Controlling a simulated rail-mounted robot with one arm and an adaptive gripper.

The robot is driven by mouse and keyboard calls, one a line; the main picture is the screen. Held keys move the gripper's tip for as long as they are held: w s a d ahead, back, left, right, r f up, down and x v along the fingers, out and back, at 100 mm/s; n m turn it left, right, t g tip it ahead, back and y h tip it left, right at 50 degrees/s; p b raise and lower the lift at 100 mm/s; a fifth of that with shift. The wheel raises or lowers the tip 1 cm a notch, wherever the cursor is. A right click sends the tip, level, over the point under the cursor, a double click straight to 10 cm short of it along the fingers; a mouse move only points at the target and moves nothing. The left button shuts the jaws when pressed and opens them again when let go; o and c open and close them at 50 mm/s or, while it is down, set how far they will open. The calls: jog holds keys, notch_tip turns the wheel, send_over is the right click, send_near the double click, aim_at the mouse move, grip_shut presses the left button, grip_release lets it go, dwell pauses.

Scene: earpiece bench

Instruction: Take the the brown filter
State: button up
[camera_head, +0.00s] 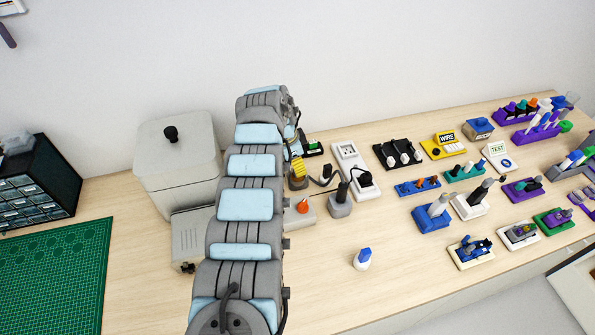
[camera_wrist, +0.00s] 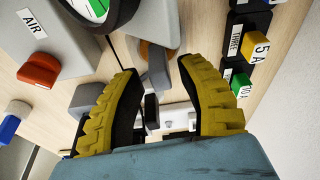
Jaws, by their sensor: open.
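My gripper (camera_wrist: 158,74) is open, with its two yellow ribbed fingers spread apart and nothing held between them. In the head view my gripper (camera_head: 297,172) hangs above the bench, left of the white socket strip, partly hidden by my arm. I cannot clearly identify the brown filter. The closest match is the small brown-orange pieces (camera_head: 420,184) in a blue rack (camera_head: 404,191), right of my gripper and well apart from it.
A box labelled AIR with an orange-red knob (camera_wrist: 37,69) stands close to my gripper. A white socket strip (camera_head: 346,152) and a grey holder (camera_head: 340,207) are nearby. Several racks and tools fill the right side. Bench in front of the blue-capped bottle (camera_head: 362,261) is clear.

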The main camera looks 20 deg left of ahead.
dwell(0.3)
grip_shut()
jog(key=v, duration=0.3)
jog(key=w+d+p+v, duration=0.1)
jog(key=v, duration=0.5)
jog(key=shift+w+d+r, duration=0.2)
jog(key=shift+d+r, duration=0.1)
jog(key=shift+r, duration=0.2)
